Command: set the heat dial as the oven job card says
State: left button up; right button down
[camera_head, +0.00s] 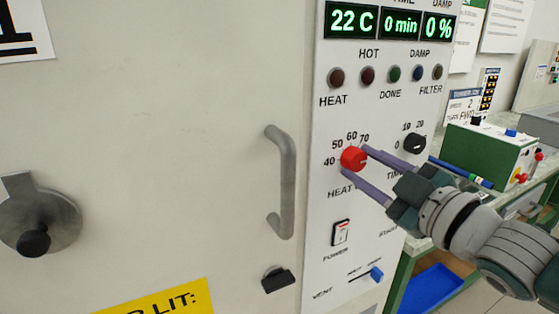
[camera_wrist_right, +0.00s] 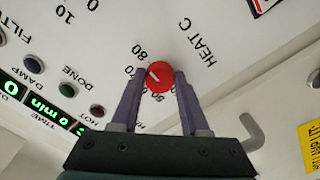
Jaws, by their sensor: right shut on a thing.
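The red heat dial (camera_head: 353,158) is on the white oven panel, below scale numbers 40, 50, 60 and 70 and above the word HEAT. It also shows in the right wrist view (camera_wrist_right: 160,77), with a pale pointer mark on its face. I cannot tell exactly which number the mark meets, as fingers cover part of the scale. My right gripper (camera_head: 355,161) has its two purple fingers shut on the dial, one on each side. The display (camera_head: 352,20) reads 22 C. No oven job card can be read for certain. My left gripper is not in view.
A black time dial (camera_head: 414,144) sits right of the heat dial. Below are a power switch (camera_head: 341,232) and a blue vent slider (camera_head: 376,273). The grey door handle (camera_head: 284,182) sticks out at left. A green box (camera_head: 487,155) stands on the bench at right.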

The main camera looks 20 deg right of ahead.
jog(key=shift+c, duration=2)
grip_release()
jog(key=shift+s, duration=0.5)
jog(key=s, duration=0.9)
jog(key=shift+d, duration=0.4)
